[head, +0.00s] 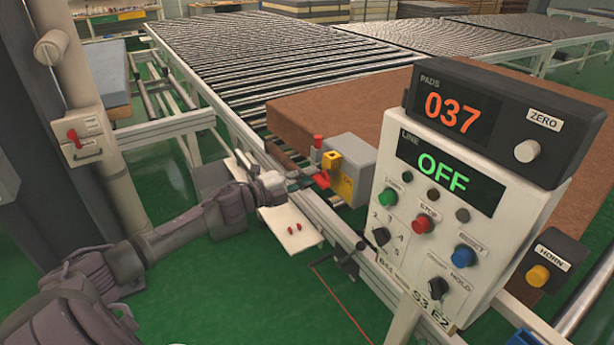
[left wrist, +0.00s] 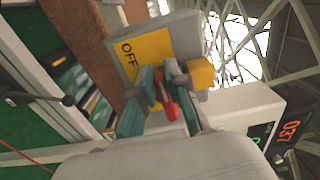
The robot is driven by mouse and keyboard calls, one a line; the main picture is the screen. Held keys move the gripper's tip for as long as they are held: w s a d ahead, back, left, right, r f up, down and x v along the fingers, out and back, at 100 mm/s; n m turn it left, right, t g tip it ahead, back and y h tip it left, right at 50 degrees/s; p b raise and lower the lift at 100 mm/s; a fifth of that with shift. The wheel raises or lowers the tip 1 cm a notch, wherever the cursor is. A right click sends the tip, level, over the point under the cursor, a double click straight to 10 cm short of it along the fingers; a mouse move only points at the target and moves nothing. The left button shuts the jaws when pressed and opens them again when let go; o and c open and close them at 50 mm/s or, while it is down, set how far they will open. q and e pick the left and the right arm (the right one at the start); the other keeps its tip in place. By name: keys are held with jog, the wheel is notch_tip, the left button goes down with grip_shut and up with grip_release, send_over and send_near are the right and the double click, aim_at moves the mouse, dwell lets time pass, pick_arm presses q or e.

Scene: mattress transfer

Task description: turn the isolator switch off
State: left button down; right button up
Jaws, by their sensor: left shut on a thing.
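The isolator switch is a grey box (head: 358,160) with a yellow plate (head: 345,186) and a red handle (head: 322,180), mounted at the conveyor's near side. In the left wrist view its yellow plate (left wrist: 147,55) carries the word OFF, and the red handle (left wrist: 168,106) lies between my fingers. My left gripper (head: 304,181) reaches in from the left and is shut on the handle (left wrist: 160,90). The fingers partly hide the handle, so its exact angle is hard to tell. My right gripper is not in view.
A control panel (head: 470,215) reading LINE OFF stands close on the right, under a counter (head: 490,110) showing 037. A brown mattress (head: 385,105) lies on the roller conveyor (head: 250,55) behind the box. A white shelf (head: 290,228) sits below my gripper. Green floor is open in front.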

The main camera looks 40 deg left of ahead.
pick_arm(q)
jog(key=c, duration=1.2)
grip_release()
jog(key=shift+s+d+f, duration=0.1)
jog(key=shift+d+f, duration=0.1)
jog(key=shift+o, duration=0.2)
jog(key=shift+r, duration=0.1)
jog(key=shift+a, duration=0.1)
jog(key=v, duration=1.1)
jog(key=shift+s, duration=0.4)
jog(key=shift+a, duration=0.1)
